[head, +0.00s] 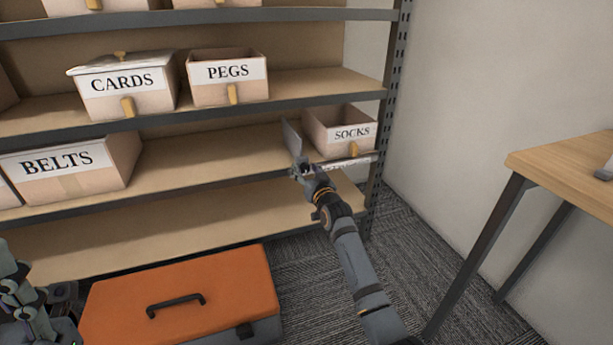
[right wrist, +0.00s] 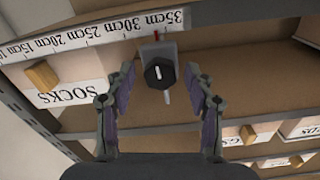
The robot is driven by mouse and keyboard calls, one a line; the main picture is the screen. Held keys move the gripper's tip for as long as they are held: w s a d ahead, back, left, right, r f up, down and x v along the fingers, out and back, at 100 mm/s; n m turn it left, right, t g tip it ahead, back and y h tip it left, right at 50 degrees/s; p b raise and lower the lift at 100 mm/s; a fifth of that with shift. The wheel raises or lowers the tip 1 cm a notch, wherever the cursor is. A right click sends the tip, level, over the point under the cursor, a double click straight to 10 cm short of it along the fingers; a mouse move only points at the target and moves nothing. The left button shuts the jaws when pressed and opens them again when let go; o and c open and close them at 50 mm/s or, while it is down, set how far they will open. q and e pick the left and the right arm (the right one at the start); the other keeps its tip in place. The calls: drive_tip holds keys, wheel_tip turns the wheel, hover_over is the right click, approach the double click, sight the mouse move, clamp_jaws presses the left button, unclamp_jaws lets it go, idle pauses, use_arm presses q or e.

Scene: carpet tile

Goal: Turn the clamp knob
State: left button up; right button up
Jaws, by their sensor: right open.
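The clamp knob (right wrist: 159,74) is black and faceted, with a white mark, and shows in the right wrist view. It sits on a grey clamp body (right wrist: 157,50) at the ruler strip (right wrist: 75,38), near the 30–35 cm marks. A small red mark shows above the knob. My right gripper (right wrist: 160,76) is open, with one finger on each side of the knob and visible gaps to it. In the head view my right gripper (head: 304,167) is at the shelf edge and hides the knob. My left gripper (head: 50,297) is partly visible at lower left.
The BELTS box (head: 75,168) is farther left on that shelf. An orange case (head: 190,295) lies on the floor below. A wooden table (head: 575,165) stands at right.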

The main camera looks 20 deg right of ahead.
drive_tip(key=shift+c, duration=0.4)
clamp_jaws()
